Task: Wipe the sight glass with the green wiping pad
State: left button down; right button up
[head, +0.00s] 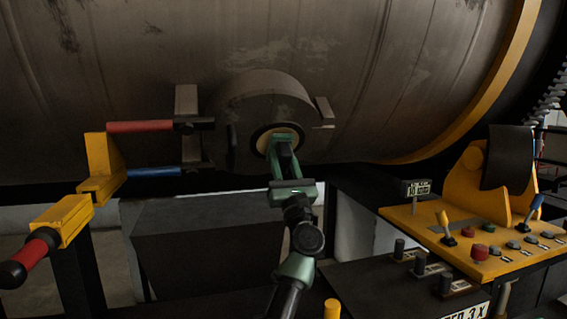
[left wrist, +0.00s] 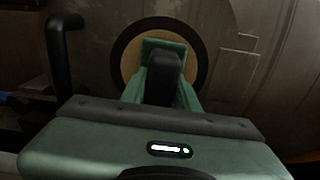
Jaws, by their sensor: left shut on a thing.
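The sight glass (head: 267,142) is a round tan disc in a dark ring, set in a grey round housing (head: 262,95) on the big drum. It also shows in the left wrist view (left wrist: 130,62). My left gripper (head: 283,160) is in front of it, shut on the green wiping pad (left wrist: 165,43), whose dark grip shows between the green fingers. The pad lies over the middle of the glass in the left wrist view. I cannot tell whether it touches. The gripper hides part of the glass. My right gripper is not in view.
A red-gripped lever (head: 140,126) and a blue-gripped lever (head: 153,173) are left of the housing, near a yellow crank (head: 62,220). A yellow control panel (head: 480,250) with buttons and small levers stands at the right. Dark knobs (head: 420,263) are at lower right.

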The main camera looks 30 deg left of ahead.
pick_arm(q)
jog(key=shift+w+a+r, duration=0.15)
jog(key=shift+a+r, duration=0.05)
jog(key=shift+w+d+f+b, duration=0.15)
jog(key=shift+w+d+b, duration=0.4)
jog(key=shift+b, duration=0.4)
jog(key=shift+s+a+r+b, duration=0.45)
jog(key=shift+s+r+b, duration=0.1)
jog(key=shift+b, duration=0.2)
jog(key=shift+d, duration=0.1)
